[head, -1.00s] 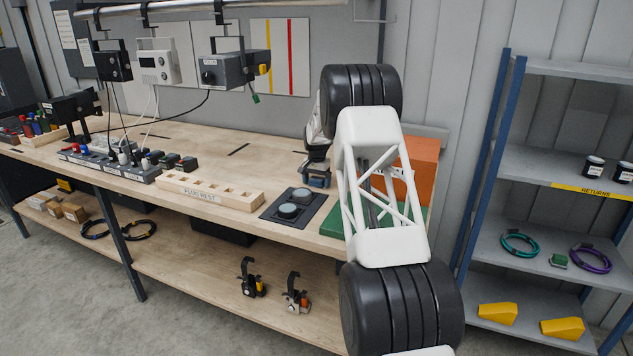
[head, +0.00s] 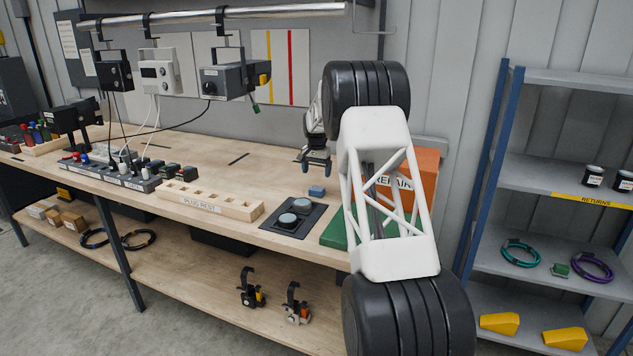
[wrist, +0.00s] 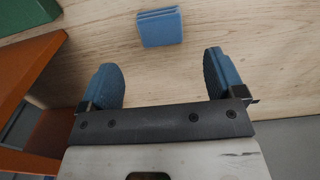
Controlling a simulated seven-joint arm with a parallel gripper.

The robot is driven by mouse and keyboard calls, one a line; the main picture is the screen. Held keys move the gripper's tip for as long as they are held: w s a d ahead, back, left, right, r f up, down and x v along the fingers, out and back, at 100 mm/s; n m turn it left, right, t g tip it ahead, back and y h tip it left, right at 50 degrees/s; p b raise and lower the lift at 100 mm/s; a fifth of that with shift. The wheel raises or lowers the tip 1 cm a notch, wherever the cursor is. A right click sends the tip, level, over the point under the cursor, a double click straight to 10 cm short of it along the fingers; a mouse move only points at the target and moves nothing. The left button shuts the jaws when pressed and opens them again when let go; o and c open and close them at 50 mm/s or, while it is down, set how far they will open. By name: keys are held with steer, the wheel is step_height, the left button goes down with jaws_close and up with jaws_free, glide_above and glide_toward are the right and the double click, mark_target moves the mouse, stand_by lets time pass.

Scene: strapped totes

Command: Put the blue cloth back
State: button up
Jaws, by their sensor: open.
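The blue cloth (head: 317,191) is a small folded block lying on the wooden bench top, just behind the black mat. It also shows in the wrist view (wrist: 160,27), ahead of my fingertips and roughly centred between them. My gripper (head: 315,166) is open and empty above the bench, a little above and behind the cloth. In the wrist view its two blue-padded fingers (wrist: 166,75) stand wide apart, with bare wood between them.
The black mat (head: 271,217) with two round pucks lies in front of the cloth. A wooden plug rest (head: 212,202) stands to the left. Bench behind is clear.

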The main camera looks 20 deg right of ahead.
steer(key=shift+r, duration=1.7)
steer(key=s+a+r+n, duration=0.1)
steer(key=s+a+r, duration=0.5)
steer(key=s, duration=0.5)
steer(key=s+a+r+n+t, duration=0.15)
steer(key=s+a+r, duration=0.45)
steer(key=s, duration=0.6)
steer(key=s+a+r+n, duration=0.2)
steer(key=s+a+r, duration=0.4)
steer(key=s, duration=0.5)
steer(key=s+a+f+n, duration=0.1)
steer(key=s+a+f, duration=0.1)
steer(key=s, duration=1.1)
steer(key=s+a+f+n, duration=0.2)
steer(key=s+a+f, duration=0.1)
steer(key=s, duration=1)
steer(key=s+a+f+n+t, duration=0.1)
steer(key=s+a+f, duration=0.2)
steer(key=s, duration=1)
steer(key=shift+s+a+f, duration=0.15)
steer(key=shift+a+f, duration=0.1)
steer(key=shift+f, duration=0.3)
